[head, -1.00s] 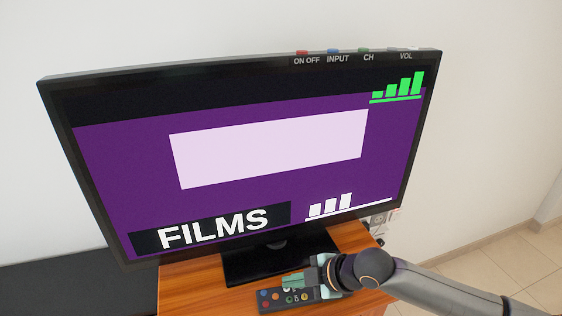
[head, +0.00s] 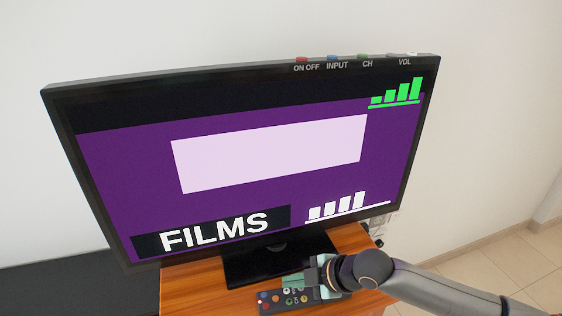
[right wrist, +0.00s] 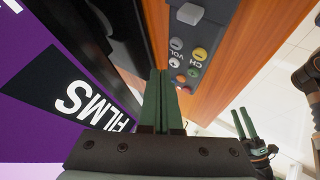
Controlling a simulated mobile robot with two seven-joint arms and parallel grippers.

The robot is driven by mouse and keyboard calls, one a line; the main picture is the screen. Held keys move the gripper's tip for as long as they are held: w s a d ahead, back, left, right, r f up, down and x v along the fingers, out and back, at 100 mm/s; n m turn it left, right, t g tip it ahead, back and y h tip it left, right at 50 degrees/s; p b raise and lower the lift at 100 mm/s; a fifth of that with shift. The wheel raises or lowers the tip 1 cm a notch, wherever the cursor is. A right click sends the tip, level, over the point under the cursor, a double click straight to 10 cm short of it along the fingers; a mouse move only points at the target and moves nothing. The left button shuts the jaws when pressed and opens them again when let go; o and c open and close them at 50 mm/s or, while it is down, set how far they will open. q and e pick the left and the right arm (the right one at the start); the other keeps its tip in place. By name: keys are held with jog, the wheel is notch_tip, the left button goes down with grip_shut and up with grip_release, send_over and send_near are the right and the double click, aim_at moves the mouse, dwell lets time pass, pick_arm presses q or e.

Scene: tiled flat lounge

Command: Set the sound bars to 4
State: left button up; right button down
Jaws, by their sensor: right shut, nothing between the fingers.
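The TV (head: 250,250) shows a purple screen with the word FILMS. White sound bars (head: 344,203) stand in a row of several at the screen's lower right, on a white line. The dark remote (head: 272,303) lies on the wooden stand; in the right wrist view the remote (right wrist: 190,78) shows its VOL and CH buttons. My right gripper (head: 292,280) is shut and empty, above the remote's far side. Its green fingers (right wrist: 163,80) lie together, left of the buttons in the wrist view. My left gripper (right wrist: 242,115) shows small at the right there; its opening is unclear.
Green bars (head: 397,93) show at the screen's upper right. Labelled buttons, ON OFF to VOL, line the TV's top edge. The wooden stand (head: 190,285) has bare room left of the TV foot. A wall socket (head: 378,222) is behind on the right.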

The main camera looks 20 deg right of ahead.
aim_at(292, 292)
jog(key=shift+r, duration=0.1)
notch_tip(292, 292, up, 4)
jog(key=p, duration=0.3)
jog(key=shift+p, duration=0.3)
notch_tip(292, 292, up, 2)
jog(key=shift+p, duration=0.3)
